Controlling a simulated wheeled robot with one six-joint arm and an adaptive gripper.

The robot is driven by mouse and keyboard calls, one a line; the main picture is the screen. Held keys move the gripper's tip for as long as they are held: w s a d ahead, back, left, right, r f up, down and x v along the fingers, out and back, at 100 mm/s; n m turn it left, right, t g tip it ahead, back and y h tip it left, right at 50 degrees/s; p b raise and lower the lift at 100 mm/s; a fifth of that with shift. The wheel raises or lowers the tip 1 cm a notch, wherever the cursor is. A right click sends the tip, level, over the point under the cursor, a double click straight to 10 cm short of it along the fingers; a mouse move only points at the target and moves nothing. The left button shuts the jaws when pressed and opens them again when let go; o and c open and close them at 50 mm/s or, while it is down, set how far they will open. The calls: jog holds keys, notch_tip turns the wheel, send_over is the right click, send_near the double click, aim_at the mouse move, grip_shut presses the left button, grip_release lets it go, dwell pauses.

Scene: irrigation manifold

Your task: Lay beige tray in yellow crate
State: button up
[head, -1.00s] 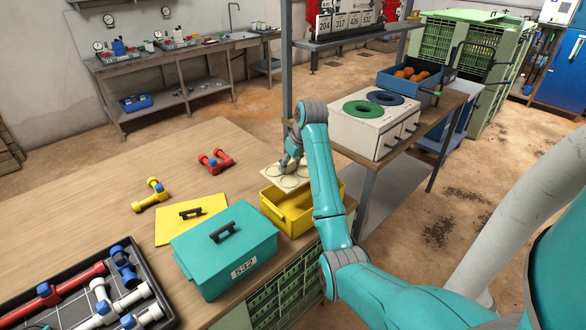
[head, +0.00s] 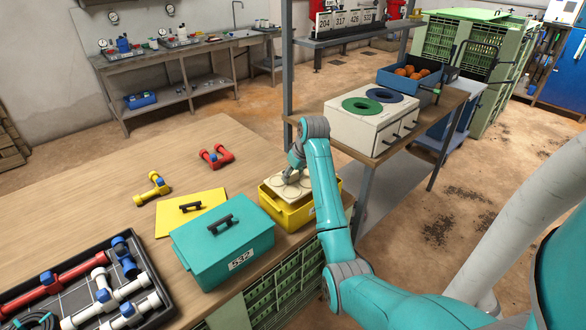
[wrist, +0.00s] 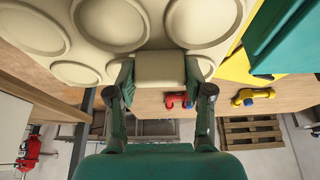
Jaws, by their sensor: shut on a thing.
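The beige tray (head: 281,186) has round recesses and lies over the opening of the yellow crate (head: 293,212). In the head view it is about level with the crate's rim; I cannot tell whether it touches. My gripper (head: 292,177) is shut on the tray's edge. In the wrist view my gripper (wrist: 159,75) pinches a tab of the tray (wrist: 113,22) between its two fingers. The arm hides part of the crate's right side.
A teal lidded box (head: 222,245) stands beside the crate, with a yellow lid (head: 186,211) behind it. A yellow pipe piece (head: 153,188) and a red one (head: 216,157) lie on the table (head: 110,185). A black tray (head: 155,315) of pipes sits at front left.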

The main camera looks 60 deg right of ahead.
jog(key=shift+f, duration=5.25)
jog(key=o, duration=1.3)
jog(key=o, duration=0.4)
jog(key=shift+c, duration=0.2)
jog(key=shift+r, duration=5.5)
